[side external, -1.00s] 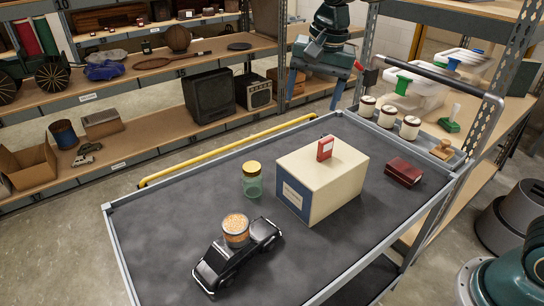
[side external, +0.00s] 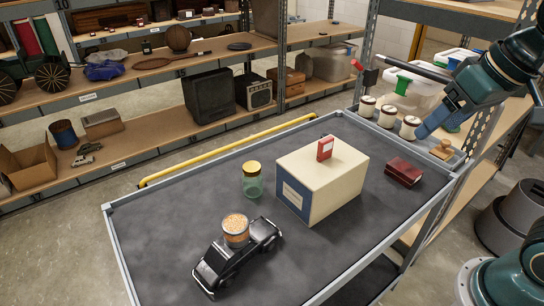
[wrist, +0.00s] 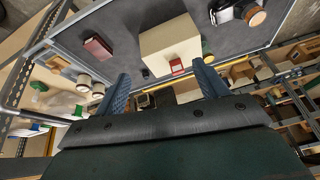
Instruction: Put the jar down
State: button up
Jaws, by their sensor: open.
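A green glass jar with a gold lid (side external: 252,184) stands upright on the grey cart top (side external: 165,205), left of a cream box. A second jar, with orange contents (side external: 235,234), sits upright on a black toy car (side external: 222,263); it also shows in the wrist view (wrist: 257,18). My gripper (side external: 424,132) is at the right, above the small tray at the cart's edge and away from both jars. In the wrist view its two blue fingers (wrist: 164,84) are spread wide with nothing held between them.
The cream box (side external: 340,185) carries a small red packet (side external: 325,149). A dark red box (side external: 403,171) lies to its right. Several white dark-lidded jars (side external: 388,116) and a wooden stamp (side external: 443,149) stand in the edge tray. A yellow rail (side external: 225,151) runs behind. The cart's left part is bare.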

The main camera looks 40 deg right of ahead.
jog(key=shift+n+t, duration=0.3)
jog(key=shift+n, duration=0.6)
jog(key=s+f, duration=0.1)
jog(key=s, duration=0.2)
jog(key=s+f, duration=0.1)
jog(key=shift+s+d+f, duration=0.3)
jog(key=shift+s+d, duration=0.05)
